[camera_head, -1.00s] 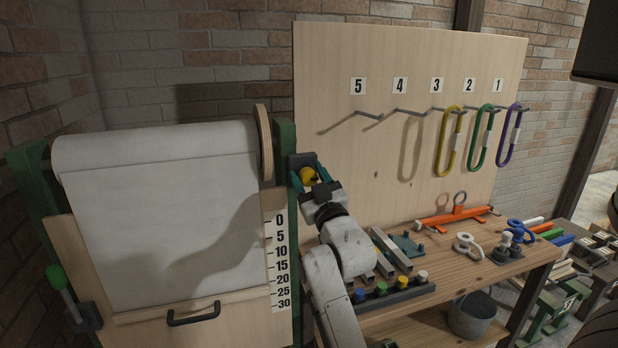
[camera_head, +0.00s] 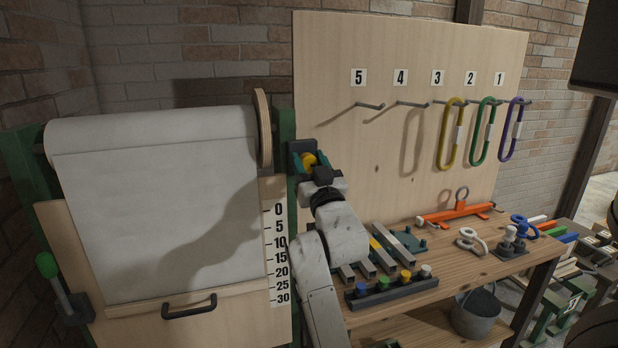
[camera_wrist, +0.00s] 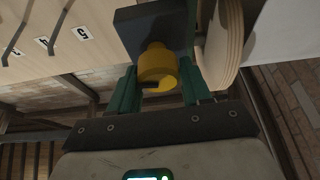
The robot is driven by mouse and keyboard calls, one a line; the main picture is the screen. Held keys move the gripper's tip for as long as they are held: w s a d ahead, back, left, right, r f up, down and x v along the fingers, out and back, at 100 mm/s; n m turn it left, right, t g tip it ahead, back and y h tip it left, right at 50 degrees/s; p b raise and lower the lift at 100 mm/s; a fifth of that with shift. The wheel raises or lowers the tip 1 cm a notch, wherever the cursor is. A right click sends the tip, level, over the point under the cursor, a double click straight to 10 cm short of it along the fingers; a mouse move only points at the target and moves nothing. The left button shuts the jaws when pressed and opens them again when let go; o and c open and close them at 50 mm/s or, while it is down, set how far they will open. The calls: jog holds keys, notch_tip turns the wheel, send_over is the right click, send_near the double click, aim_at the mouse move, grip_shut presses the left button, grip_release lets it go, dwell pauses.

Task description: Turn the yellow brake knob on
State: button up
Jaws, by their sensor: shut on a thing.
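The yellow brake knob (camera_head: 308,160) sits on a dark block (camera_head: 297,148) on the green post beside the roll's wooden disc. In the wrist view the knob (camera_wrist: 157,66) is a yellow cylinder projecting from the dark block (camera_wrist: 150,27). My gripper (camera_head: 309,162) is at the knob, with its two green fingers on either side of it. In the wrist view my gripper (camera_wrist: 157,82) is shut on the knob. The inner finger faces against the knob are partly hidden, and I see no mark that tells the knob's turn.
The white roll sheet (camera_head: 160,210) hangs left of the post, with its wooden disc (camera_head: 262,135) close beside my gripper. A number scale (camera_head: 278,250) stands below. A workbench (camera_head: 440,300) with bars and coloured knobs is right of my arm.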

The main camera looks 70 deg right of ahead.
jog(key=m+g+h+b, duration=0.1)
jog(key=m+b, duration=0.1)
jog(key=b, duration=0.1)
jog(key=m+g+b, duration=0.1)
jog(key=m+b, duration=0.2)
jog(key=shift+f+m+g+h, duration=0.3)
jog(key=shift+f+h, duration=0.1)
jog(key=m+g+b, duration=0.2)
jog(key=m+b, duration=0.2)
jog(key=m, duration=0.1)
jog(key=m+g+b, duration=0.1)
jog(key=m, duration=0.1)
jog(key=m+g+b, duration=0.1)
jog(key=m+b, duration=0.1)
jog(key=m, duration=0.1)
jog(key=shift+s+d+r+m+g, duration=0.1)
jog(key=shift+m+g, duration=0.2)
jog(key=shift+g, duration=0.1)
jog(key=shift+m+g+y+b, duration=0.3)
jog(key=shift+m+g, duration=0.3)
jog(key=shift+m, duration=1.2)
jog(key=shift+s, duration=0.1)
jog(key=o, duration=1)
jog(key=shift+d, duration=0.1)
jog(key=shift+c, duration=0.2)
